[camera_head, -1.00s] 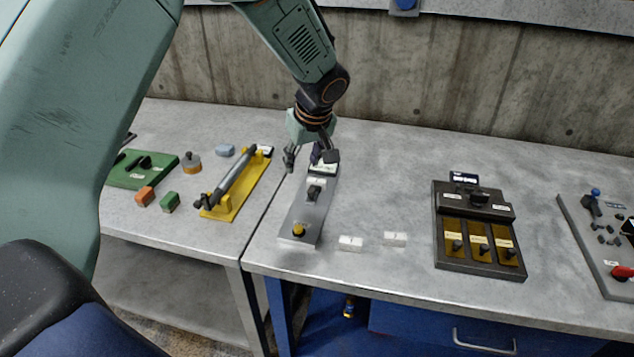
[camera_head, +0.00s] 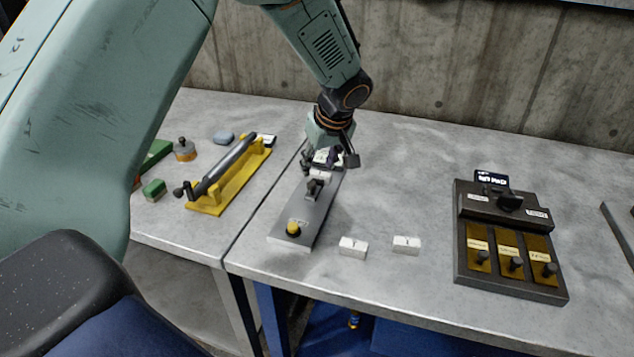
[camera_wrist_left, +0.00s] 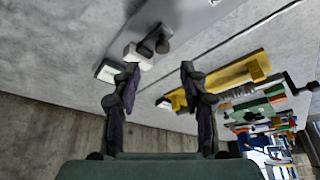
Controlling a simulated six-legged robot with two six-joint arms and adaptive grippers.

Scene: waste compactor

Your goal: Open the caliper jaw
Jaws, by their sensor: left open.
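A grey plate device (camera_head: 305,217), which looks like the caliper, lies on the bench with a yellow knob (camera_head: 292,229) at its near end. A dark lever or slider (camera_head: 315,186) and a white block stand toward its far end. My left gripper (camera_head: 330,158) is over that far end and partly hides it. In the left wrist view my left gripper (camera_wrist_left: 157,82) has its fingers apart with nothing between them. Its left finger is near the white block (camera_wrist_left: 134,55) and a labelled piece (camera_wrist_left: 109,70); I cannot tell whether it touches. My right gripper is not in view.
Two small white blocks (camera_head: 353,247) (camera_head: 406,245) lie right of the plate. A dark panel (camera_head: 510,245) with three brass plates is farther right. A yellow fixture (camera_head: 232,182) holding a grey cylinder stands left, across the bench seam. A concrete wall is behind.

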